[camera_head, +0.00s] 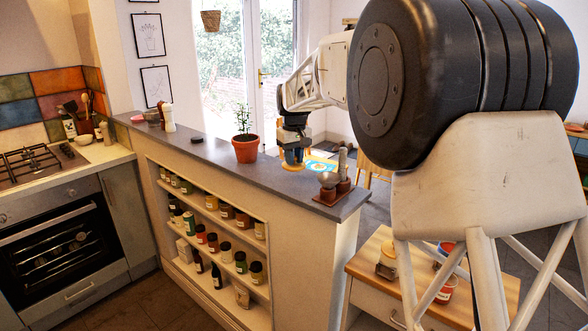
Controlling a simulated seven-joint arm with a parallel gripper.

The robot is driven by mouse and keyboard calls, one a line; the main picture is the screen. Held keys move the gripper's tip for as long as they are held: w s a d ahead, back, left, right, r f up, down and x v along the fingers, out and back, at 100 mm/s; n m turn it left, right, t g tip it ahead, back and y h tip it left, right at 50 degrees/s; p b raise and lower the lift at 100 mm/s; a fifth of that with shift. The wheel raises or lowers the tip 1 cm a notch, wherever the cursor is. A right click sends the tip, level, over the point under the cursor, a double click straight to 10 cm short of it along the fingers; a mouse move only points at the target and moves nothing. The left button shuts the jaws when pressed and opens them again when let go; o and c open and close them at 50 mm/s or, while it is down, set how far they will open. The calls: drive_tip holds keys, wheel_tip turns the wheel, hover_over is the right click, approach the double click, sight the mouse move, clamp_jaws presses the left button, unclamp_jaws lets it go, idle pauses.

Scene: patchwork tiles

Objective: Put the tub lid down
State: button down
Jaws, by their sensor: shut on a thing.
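My gripper (293,153) is at the end of my arm, over the grey counter top (216,151) near its right part. It is shut on the tub lid (293,167), a small flat yellow-orange disc seen just under the fingers. The lid is at or just above the counter surface; I cannot tell whether it touches. The fingers are small and dark in this view, and they hide part of the lid's top.
A potted plant (245,149) stands just left of my gripper. A wooden-topped cabinet (372,255) with a jar (445,292) is at lower right.

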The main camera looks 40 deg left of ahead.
sight(294, 167)
drive_tip(key=shift+f, duration=1.85)
drive_tip(key=shift+f, duration=0.1)
drive_tip(key=c, duration=1)
unclamp_jaws()
wheel_tip(294, 167, up, 12)
drive_tip(key=shift+r, duration=0.1)
